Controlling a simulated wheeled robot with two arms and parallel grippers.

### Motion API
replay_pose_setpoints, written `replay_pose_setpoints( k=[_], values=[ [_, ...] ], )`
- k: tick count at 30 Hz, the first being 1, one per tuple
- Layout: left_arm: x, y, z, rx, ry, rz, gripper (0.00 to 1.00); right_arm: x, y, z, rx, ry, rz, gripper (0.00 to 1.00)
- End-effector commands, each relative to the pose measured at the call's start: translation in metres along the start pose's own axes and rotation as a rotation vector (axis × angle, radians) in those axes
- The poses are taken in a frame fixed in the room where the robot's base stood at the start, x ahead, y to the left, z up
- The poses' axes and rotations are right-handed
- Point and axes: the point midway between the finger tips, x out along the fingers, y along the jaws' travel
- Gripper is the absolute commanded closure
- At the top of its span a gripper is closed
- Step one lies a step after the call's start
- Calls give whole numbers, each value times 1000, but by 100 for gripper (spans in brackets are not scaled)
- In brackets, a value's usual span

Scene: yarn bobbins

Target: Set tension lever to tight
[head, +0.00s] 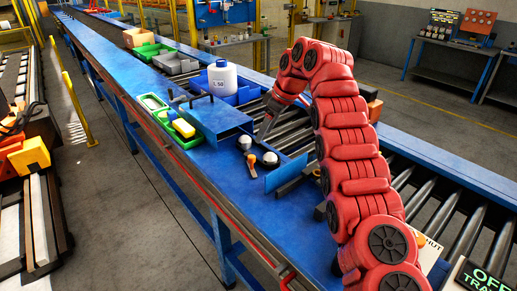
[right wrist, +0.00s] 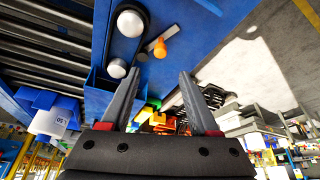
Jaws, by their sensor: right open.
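The tension lever shows in the right wrist view as a short grey bar with an orange knob (right wrist: 160,49), on the blue plate beside two round white-topped posts. In the head view its orange knob (head: 251,165) is small, beside the two white-topped posts (head: 270,158). No tight or loose marking is readable. My right gripper (head: 262,136) reaches down from the right, close to the posts. In the right wrist view my right gripper (right wrist: 160,74) has its fingers apart with nothing between them; the knob appears just beyond the fingertips. My left gripper is out of view.
A blue box-like housing (head: 215,118) with a dark handle stands beside the posts. A roller conveyor (head: 445,195) runs along the right.

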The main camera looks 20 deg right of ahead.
Motion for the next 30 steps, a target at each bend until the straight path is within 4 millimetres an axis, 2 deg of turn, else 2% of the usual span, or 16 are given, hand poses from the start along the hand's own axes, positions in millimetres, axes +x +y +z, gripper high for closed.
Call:
replay_pose_setpoints(
  k=[3, 6, 9, 26, 30],
  values=[
    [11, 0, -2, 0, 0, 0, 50, -30, -1, -3, -1, 1, -1, 38],
    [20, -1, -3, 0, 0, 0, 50, -49, 1, -2, 0, 2, 2, 38],
    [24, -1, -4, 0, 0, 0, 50, -58, 1, -2, 0, 2, 2, 38],
    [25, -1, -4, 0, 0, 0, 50, -62, 0, 0, 0, 0, -1, 38],
    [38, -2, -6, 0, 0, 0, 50, -74, 0, -5, 0, 0, 0, 38]
  ],
)
